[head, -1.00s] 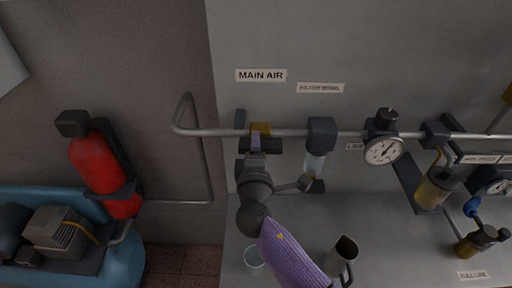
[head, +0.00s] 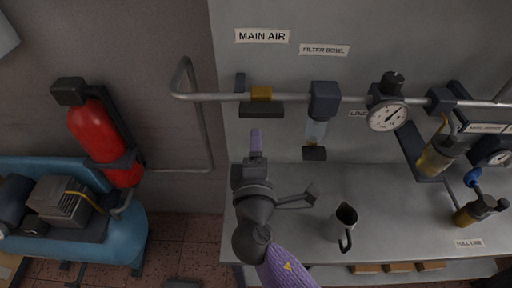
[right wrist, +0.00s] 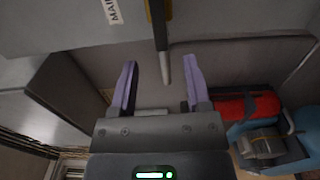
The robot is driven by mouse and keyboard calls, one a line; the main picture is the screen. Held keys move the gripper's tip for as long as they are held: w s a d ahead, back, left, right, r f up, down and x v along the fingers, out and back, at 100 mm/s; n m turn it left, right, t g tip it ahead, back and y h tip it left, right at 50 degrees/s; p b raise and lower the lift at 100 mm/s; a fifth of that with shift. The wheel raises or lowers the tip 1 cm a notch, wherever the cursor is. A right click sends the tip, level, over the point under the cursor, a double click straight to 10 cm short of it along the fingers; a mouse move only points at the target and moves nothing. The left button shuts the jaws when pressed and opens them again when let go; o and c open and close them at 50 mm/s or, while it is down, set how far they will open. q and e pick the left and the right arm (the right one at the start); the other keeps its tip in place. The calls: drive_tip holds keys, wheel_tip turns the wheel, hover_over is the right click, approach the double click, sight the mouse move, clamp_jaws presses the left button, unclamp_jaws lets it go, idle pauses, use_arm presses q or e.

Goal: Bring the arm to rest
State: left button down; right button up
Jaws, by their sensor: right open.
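My right arm, in a purple sleeve, comes up from the bottom of the head view. Its gripper (head: 255,138) points up, below the main air valve, with visible space between them. In the right wrist view the two purple fingers of the gripper (right wrist: 162,85) stand wide apart and hold nothing. The yellow main air valve (head: 261,93) sits on the pipe under the "MAIN AIR" label (head: 262,36). Its dark handle (head: 262,111) lies along the pipe. My left gripper is not in view.
The grey pipe (head: 210,97) crosses the wall, carrying a filter bowl (head: 316,131) and a gauge (head: 388,117). A dark jug (head: 345,222) stands on the grey bench (head: 395,225), right of my arm. A red extinguisher (head: 92,128) and blue compressor tank (head: 122,232) are at left.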

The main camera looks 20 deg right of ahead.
drive_tip(key=shift+d, duration=0.1)
drive_tip(key=s+d+f+m+g, duration=0.7)
drive_tip(key=s+f+m+g, duration=0.2)
drive_tip(key=m, duration=0.1)
drive_tip(key=s+a+f+m+g+y, duration=0.25)
drive_tip(key=s+f+g+y, duration=0.2)
drive_tip(key=s, duration=0.45)
drive_tip(key=s+d+f+g+b, duration=0.2)
drive_tip(key=f+b, duration=0.9)
drive_tip(key=f, duration=1.9)
drive_tip(key=s+d+f+g+b, duration=0.1)
drive_tip(key=s+f+b, duration=0.6)
drive_tip(key=s+f, duration=0.7)
drive_tip(key=shift+d+f, duration=0.5)
drive_tip(key=shift+f, duration=0.35)
